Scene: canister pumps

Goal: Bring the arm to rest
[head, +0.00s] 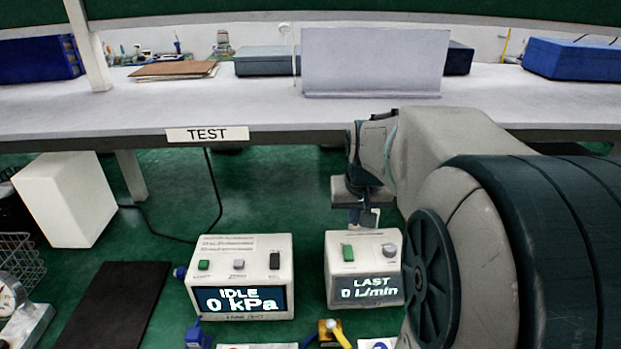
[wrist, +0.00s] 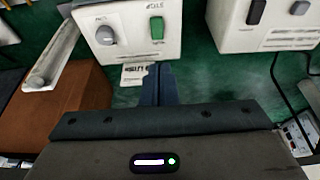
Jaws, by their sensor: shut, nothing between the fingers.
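My gripper (head: 364,217) hangs from my arm on the right of the head view, just behind the white box reading "LAST 0 L/min" (head: 365,291). Its fingers look closed together and empty in the wrist view (wrist: 159,84). That box, with a grey knob and a green switch, also shows in the wrist view (wrist: 120,42), close by the fingertips. I cannot tell whether they touch it. My arm hides the area to the right of this box.
A white box reading "IDLE 0 kPa" (head: 239,303) stands to the left. Behind is a long bench (head: 90,112) with a "TEST" label, a grey panel (head: 375,62) and blue cases (head: 570,60). A black mat (head: 103,308) and white block (head: 65,200) lie left.

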